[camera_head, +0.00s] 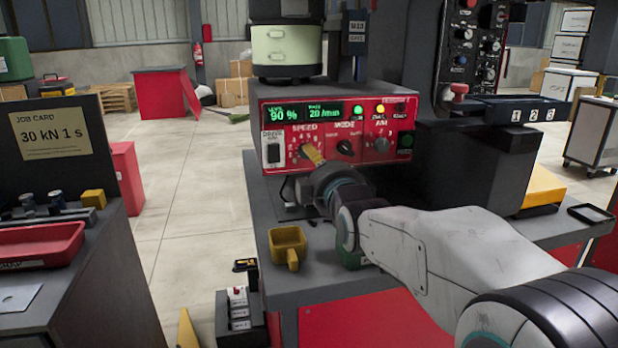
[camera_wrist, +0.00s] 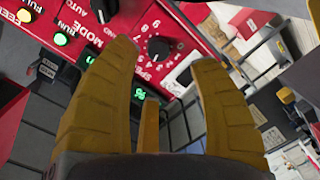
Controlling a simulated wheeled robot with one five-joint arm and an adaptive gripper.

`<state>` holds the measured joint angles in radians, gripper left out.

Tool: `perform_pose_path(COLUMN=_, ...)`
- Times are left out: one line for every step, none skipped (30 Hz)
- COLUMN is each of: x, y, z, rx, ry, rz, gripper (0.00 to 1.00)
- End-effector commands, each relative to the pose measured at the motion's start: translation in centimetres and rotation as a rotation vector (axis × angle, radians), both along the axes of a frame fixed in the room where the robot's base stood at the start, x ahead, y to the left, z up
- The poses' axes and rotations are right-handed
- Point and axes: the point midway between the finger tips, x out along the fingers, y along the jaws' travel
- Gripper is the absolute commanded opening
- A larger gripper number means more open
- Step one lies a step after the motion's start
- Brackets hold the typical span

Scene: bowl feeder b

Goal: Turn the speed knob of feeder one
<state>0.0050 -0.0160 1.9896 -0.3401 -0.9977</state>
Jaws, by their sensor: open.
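The red feeder control panel (camera_head: 268,112) stands on a grey bench, with a green display reading 90 % and 20/min. My gripper (camera_head: 313,154) is in front of its SPEED dial and hides most of the knob there. In the wrist view, the black speed knob (camera_wrist: 158,47) with a white pointer mark shows in its numbered dial, between the two yellow fingertips. My gripper (camera_wrist: 166,54) is open there, with a finger on each side of the knob. I cannot tell whether either finger touches it. The MODE knob (camera_head: 344,147) is just to the right.
A third knob (camera_head: 382,145) and lit buttons sit further right on the panel.

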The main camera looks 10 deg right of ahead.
Motion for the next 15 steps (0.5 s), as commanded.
perform_pose_path(x=0.4, y=0.0, z=-0.5, rx=-0.016, ry=-0.021, rz=0.0, gripper=0.56)
perform_pose_path(x=0.5, y=0.0, z=-0.5, rx=-0.024, ry=-0.03, rz=0.001, gripper=0.56)
perform_pose_path(x=0.7, y=0.0, z=-0.5, rx=-0.033, ry=-0.041, rz=0.002, gripper=0.56)
perform_pose_path(x=0.8, y=0.0, z=-0.4, rx=-0.038, ry=-0.048, rz=0.001, gripper=0.56)
perform_pose_path(x=0.9, y=0.0, z=-0.4, rx=-0.043, ry=-0.053, rz=0.002, gripper=0.56)
perform_pose_path(x=1.1, y=0.0, z=-0.3, rx=-0.048, ry=-0.059, rz=0.002, gripper=0.56)
perform_pose_path(x=1.2, y=0.0, z=-0.3, rx=-0.05, ry=-0.062, rz=0.001, gripper=0.56)
perform_pose_path(x=1.4, y=0.0, z=-0.2, rx=-0.052, ry=-0.064, rz=0.001, gripper=0.56)
perform_pose_path(x=1.7, y=0.0, z=-0.3, rx=-0.053, ry=-0.064, rz=0.001, gripper=0.56)
perform_pose_path(x=1.9, y=0.0, z=-0.3, rx=-0.053, ry=-0.065, rz=0.002, gripper=0.56)
perform_pose_path(x=2.2, y=0.0, z=-0.3, rx=-0.053, ry=-0.065, rz=0.002, gripper=0.56)
perform_pose_path(x=2.5, y=0.0, z=-0.3, rx=-0.053, ry=-0.065, rz=0.002, gripper=0.56)
perform_pose_path(x=2.8, y=0.0, z=-0.3, rx=-0.052, ry=-0.065, rz=0.001, gripper=0.56)
perform_pose_path(x=3.1, y=0.0, z=-0.4, rx=-0.052, ry=-0.064, rz=0.001, gripper=0.56)
perform_pose_path(x=3.5, y=0.0, z=-0.4, rx=-0.052, ry=-0.065, rz=0.001, gripper=0.56)
